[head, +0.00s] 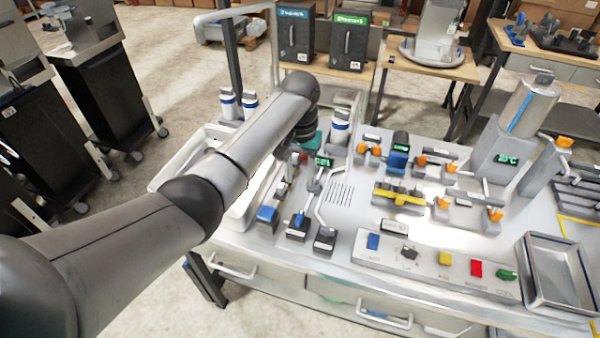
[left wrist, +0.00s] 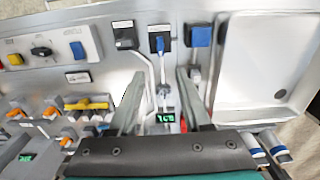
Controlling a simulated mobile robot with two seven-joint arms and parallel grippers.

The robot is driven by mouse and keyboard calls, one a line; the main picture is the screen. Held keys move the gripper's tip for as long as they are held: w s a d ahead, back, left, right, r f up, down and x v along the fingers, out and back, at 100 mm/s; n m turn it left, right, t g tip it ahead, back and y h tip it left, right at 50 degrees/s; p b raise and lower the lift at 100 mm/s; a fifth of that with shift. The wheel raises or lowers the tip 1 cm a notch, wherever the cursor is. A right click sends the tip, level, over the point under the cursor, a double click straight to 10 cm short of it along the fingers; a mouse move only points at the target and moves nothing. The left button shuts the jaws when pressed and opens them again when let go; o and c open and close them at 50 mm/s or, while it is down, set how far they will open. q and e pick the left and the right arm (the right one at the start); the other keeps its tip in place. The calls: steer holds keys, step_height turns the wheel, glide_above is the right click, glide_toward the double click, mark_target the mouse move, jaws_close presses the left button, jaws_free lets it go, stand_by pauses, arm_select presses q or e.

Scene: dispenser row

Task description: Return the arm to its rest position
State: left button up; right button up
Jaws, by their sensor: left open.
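My left arm (head: 225,165) reaches in from the left over the workstation in the head view. Its gripper (head: 302,172) points down over the left part of the bench, partly hidden by the wrist. In the left wrist view the two grey-green fingers (left wrist: 161,76) are spread apart with nothing held between them. A small green-lit display (left wrist: 165,117) shows between the fingers, below them on the bench. A black block with a blue part (left wrist: 160,40) lies beyond the fingertips. My right gripper is in neither view.
The bench holds orange-handled fittings, a yellow bar (head: 399,196), a control panel (head: 430,266) with coloured buttons and a metal tray (head: 557,272). A pale tray (head: 240,214) lies under the arm. Dark carts (head: 100,100) stand at left, with open floor between.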

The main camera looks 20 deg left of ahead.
arm_select(q)
steer(key=shift+f, duration=0.1)
stand_by(0.3)
steer(key=s+d+f+m+t+h, duration=0.1)
steer(key=s+d+f, duration=0.1)
steer(key=s+f, duration=0.35)
steer(key=s+d+f+m+t, duration=0.1)
steer(key=s+f, duration=0.2)
steer(key=s, duration=0.6)
steer(key=s+a+r+t, duration=0.1)
steer(key=s+a+r, duration=0.1)
steer(key=s, duration=0.6)
steer(key=s+a+r+t, duration=0.1)
steer(key=s+a+r, duration=0.2)
steer(key=s, duration=0.4)
step_height(320, 180, down, 32)
steer(key=s+g+b, duration=0.2)
steer(key=b, duration=0.9)
steer(key=s+a+f+b, duration=0.1)
steer(key=s+f+b, duration=0.4)
steer(key=f, duration=0.7)
steer(key=s+a+f+g+y+b, duration=0.1)
steer(key=s+f+b, duration=0.4)
steer(key=s+f, duration=0.5)
step_height(320, 180, down, 4)
steer(key=shift+s+a+r, duration=0.15)
steer(key=shift+r, duration=0.05)
